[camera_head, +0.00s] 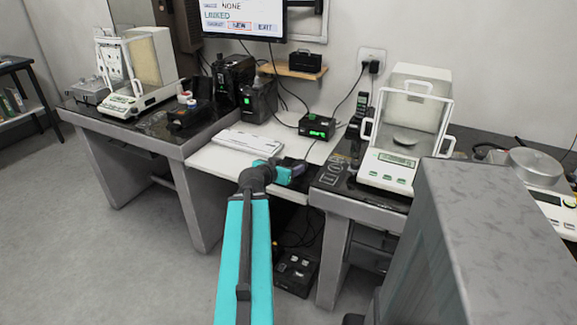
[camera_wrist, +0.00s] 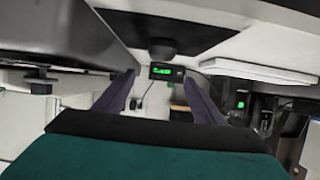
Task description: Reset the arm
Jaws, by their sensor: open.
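My arm, teal with dark joints, reaches forward from the bottom of the head view. My gripper (camera_head: 297,168) is over the front of the low white desk, near the dark right-hand table. In the wrist view my gripper (camera_wrist: 159,77) shows two dark fingers spread apart with nothing held between them. A small black box with a green display (camera_wrist: 167,72) is seen beyond the gap. I cannot tell whether the fingers touch the desk.
A white keyboard (camera_head: 249,142) lies left of my gripper on the white desk (camera_head: 205,160). A glass-cased balance (camera_head: 397,160) stands on the right table, another (camera_head: 138,95) on the left table. A monitor (camera_head: 243,18) hangs behind. Floor at left is clear.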

